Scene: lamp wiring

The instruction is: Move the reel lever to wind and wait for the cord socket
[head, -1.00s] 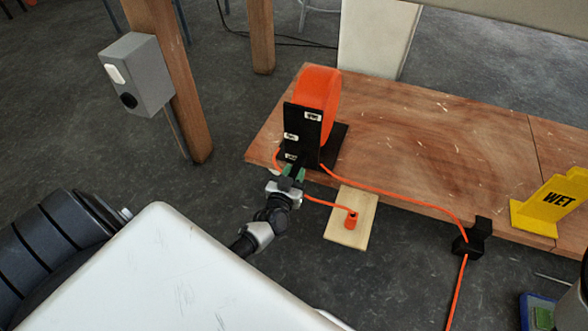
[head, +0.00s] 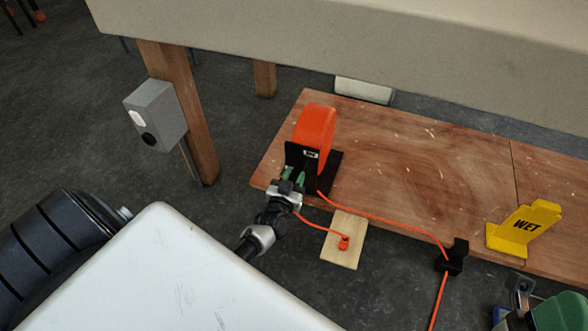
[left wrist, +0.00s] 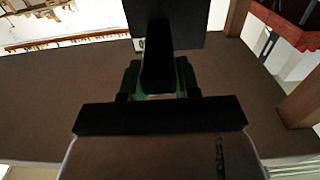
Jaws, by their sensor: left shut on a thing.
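The orange reel (head: 316,128) stands on its black holder (head: 328,177) at the left end of the wooden board. My left gripper (head: 291,178) is at the front panel of the holder, shut on the reel lever. In the left wrist view, the green fingers (left wrist: 158,80) sit on both sides of the dark lever (left wrist: 157,62). The gripper hides most of the lever and the lower panel labels. The orange cord socket (head: 344,243) is on a pale wooden plate (head: 341,256). A grey and green part at the lower right, seemingly my right gripper (head: 560,314), is cut off by the frame.
The orange cord (head: 385,220) runs across the board (head: 430,160) through a black guide (head: 452,257). A grey box (head: 156,114) is on a wooden post. A large pale beam hangs over the back.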

